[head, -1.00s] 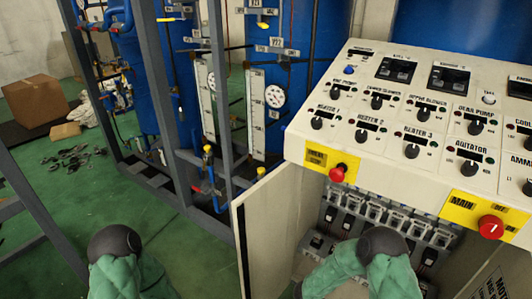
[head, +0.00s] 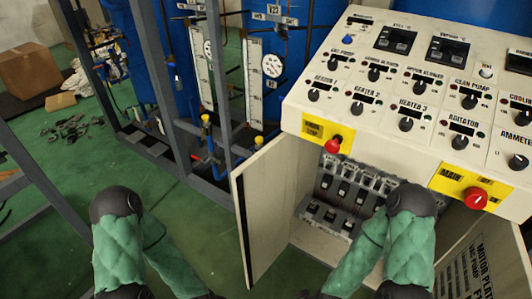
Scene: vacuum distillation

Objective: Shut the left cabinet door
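The left cabinet door (head: 275,205) stands open under the control console, swung out to the left, its pale inner face showing. The open cabinet (head: 345,195) shows rows of breakers inside. My two arms, in green sleeves, come up from the bottom edge: the left one is left of the door, apart from it, and the right one is in front of the cabinet opening. Neither gripper's fingers can be made out; both grippers lie at or beyond the bottom edge of the picture.
The console (head: 420,95) has knobs, a red button (head: 333,145) and a red main switch (head: 475,198) on its front edge. A right door (head: 475,265) with printed text also stands open. Grey frame posts and blue tanks stand behind left.

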